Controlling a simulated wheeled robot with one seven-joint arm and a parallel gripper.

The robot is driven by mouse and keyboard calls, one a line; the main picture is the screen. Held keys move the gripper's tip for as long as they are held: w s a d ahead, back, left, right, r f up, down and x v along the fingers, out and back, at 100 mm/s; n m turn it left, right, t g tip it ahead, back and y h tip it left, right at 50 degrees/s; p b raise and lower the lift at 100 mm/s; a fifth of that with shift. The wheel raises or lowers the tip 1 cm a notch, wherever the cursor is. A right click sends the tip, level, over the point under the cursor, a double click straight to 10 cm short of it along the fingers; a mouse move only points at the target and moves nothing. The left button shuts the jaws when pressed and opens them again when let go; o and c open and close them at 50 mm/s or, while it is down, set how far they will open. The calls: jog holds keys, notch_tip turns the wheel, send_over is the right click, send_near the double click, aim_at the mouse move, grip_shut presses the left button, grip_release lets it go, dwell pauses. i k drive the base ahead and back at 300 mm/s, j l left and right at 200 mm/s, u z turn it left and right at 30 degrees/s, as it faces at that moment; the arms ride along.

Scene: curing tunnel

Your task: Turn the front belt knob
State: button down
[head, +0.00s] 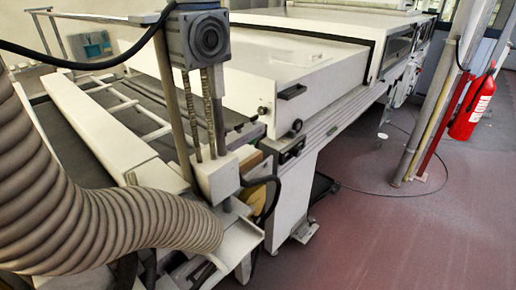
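The white curing tunnel (300,75) runs from the middle of the head view to the back right. Small dark round knobs show near its front corner: one knob (297,125) on the side face and another knob (262,111) on the front end. A dark control strip (290,151) with small round parts sits below them on the side rail. I cannot tell which of these is the front belt knob. A dark belt bed (150,88) lies at the tunnel's front end. My gripper is not in view.
A thick ribbed grey hose (130,220) fills the lower left. A post with a grey motor box (197,38) stands before the tunnel. A red fire extinguisher (472,105) hangs by a pole at right. A thin cable (375,193) lies on the otherwise open reddish floor (400,240).

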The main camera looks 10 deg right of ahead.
aim_at(297, 153)
jog(key=i+l+u, duration=0.1)
jog(key=l, duration=0.2)
jog(key=i+l, duration=0.1)
jog(key=l, duration=0.2)
jog(key=i+l+u, duration=0.15)
jog(key=i+l+z, duration=0.1)
jog(key=i+z, duration=0.65)
jog(key=i, duration=0.15)
